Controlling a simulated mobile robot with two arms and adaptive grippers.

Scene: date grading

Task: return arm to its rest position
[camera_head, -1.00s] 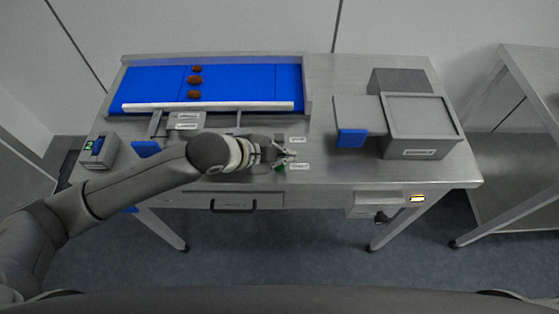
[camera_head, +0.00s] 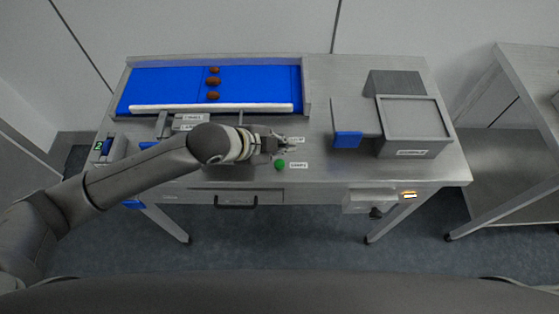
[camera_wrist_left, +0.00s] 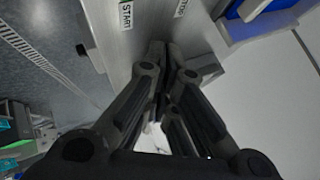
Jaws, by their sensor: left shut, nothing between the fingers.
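My left arm (camera_head: 140,165) reaches in from the left over the front half of the steel table. Its gripper (camera_head: 284,141) points right, above the table near the small white labels, and is shut and empty. In the left wrist view the gripper (camera_wrist_left: 158,55) fills the middle, with its fingers together and nothing between them. A green button (camera_head: 280,164) sits on the table just in front of the fingertips. My right gripper does not show in either view.
A blue conveyor (camera_head: 155,85) with several brown dates (camera_head: 213,82) runs along the table's back left. A grey box (camera_head: 412,150) with a blue-ended chute (camera_head: 347,139) stands at right. The table's middle right is clear. A second steel table (camera_head: 500,185) stands farther right.

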